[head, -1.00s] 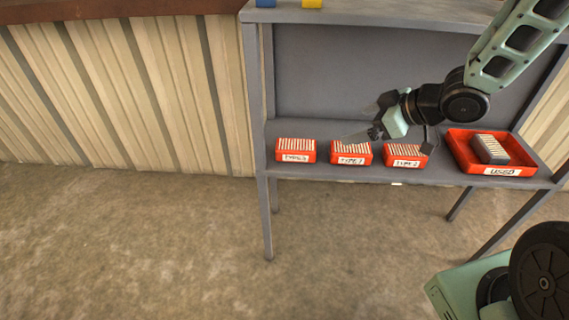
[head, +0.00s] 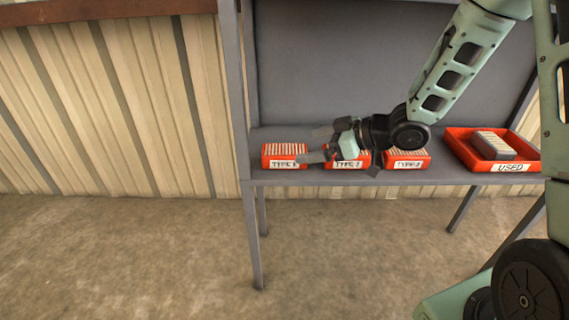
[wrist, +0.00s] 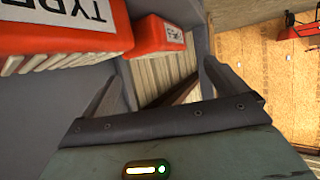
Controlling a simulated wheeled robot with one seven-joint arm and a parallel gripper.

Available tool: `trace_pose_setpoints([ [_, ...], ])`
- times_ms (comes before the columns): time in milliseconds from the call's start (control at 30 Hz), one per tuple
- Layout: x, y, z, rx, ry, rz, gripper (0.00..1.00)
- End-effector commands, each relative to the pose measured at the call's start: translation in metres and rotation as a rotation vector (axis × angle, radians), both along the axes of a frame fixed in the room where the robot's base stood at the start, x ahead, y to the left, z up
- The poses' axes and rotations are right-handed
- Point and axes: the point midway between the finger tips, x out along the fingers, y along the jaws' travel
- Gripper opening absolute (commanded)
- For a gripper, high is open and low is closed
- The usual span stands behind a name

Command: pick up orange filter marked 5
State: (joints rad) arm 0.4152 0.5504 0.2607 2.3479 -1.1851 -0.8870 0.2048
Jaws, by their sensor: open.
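Three orange filters with pale pleated tops stand in a row on the grey shelf. The left one (head: 284,156), middle one (head: 347,161) and right one (head: 407,161) each carry a white TYPE label; I cannot read the numbers surely. My gripper (head: 316,145) is open and empty, pointing left, in front of the middle filter and near the right end of the left one. It hides part of the middle filter. In the wrist view, two orange filters, a large one (wrist: 85,35) and a smaller one (wrist: 158,34), lie outside the open fingers (wrist: 165,85).
A red tray marked USED (head: 463,147) stands at the right end of the grey shelf (head: 262,137), holding a grey pleated filter (head: 493,145). The shelf's left upright (head: 238,90) is close to the left filter. The floor in front is clear.

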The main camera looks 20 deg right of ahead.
Motion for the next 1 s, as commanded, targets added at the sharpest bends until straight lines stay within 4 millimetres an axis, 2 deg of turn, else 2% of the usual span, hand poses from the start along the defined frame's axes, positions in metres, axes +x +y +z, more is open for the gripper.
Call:
trace_pose_setpoints([
  [267,0.011,0.012,-0.009,0.0,0.0,0.001,0.97],
  [600,0.038,0.04,-0.03,0.0,0.0,0.001,0.97],
  [833,0.04,0.041,-0.028,0.0,0.0,-0.001,0.97],
  [867,0.04,0.041,-0.028,0.0,0.0,-0.001,0.92],
  [1000,0.04,0.041,-0.028,0.0,0.001,0.0,0.53],
])
